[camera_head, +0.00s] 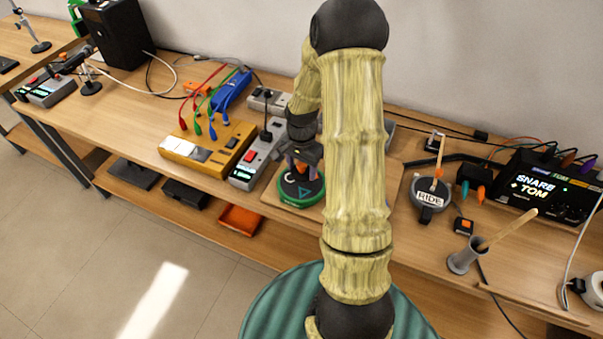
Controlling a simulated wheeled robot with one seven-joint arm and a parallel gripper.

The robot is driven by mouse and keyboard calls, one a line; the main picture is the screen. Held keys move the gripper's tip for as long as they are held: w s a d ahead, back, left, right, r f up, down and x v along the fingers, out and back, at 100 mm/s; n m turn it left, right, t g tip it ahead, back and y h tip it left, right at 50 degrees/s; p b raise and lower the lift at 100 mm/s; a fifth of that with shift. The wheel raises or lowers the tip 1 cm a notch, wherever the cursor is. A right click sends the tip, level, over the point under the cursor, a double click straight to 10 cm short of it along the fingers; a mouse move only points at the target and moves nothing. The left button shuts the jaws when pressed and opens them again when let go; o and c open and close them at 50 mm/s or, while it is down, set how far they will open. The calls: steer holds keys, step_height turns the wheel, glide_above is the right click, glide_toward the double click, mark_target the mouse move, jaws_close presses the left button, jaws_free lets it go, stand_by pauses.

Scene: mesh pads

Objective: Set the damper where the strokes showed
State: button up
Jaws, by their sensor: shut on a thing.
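A round dark pad (288,187) with a green rim, a white curved mark and a triangle lies on a wooden board. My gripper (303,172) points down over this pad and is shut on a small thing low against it. The fingers hide most of the held thing; I take it for the damper but cannot make out its shape. A grey round pad labelled RIDE (430,197) stands to the right with a wooden stick across it.
A yellow box (208,148) with cables and a grey switched strip (252,166) stand left of the gripper. A grey cup (464,257) with a stick stands at the front right. An orange tray (240,219) is below.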

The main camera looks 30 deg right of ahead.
mark_target(302, 172)
steer(key=shift+f, duration=1.6)
steer(key=shift+f, duration=0.15)
steer(key=o, duration=1)
steer(key=shift+o, duration=0.2)
step_height(302, 172, up, 12)
steer(key=shift+r+b, duration=0.2)
steer(key=shift+b, duration=0.15)
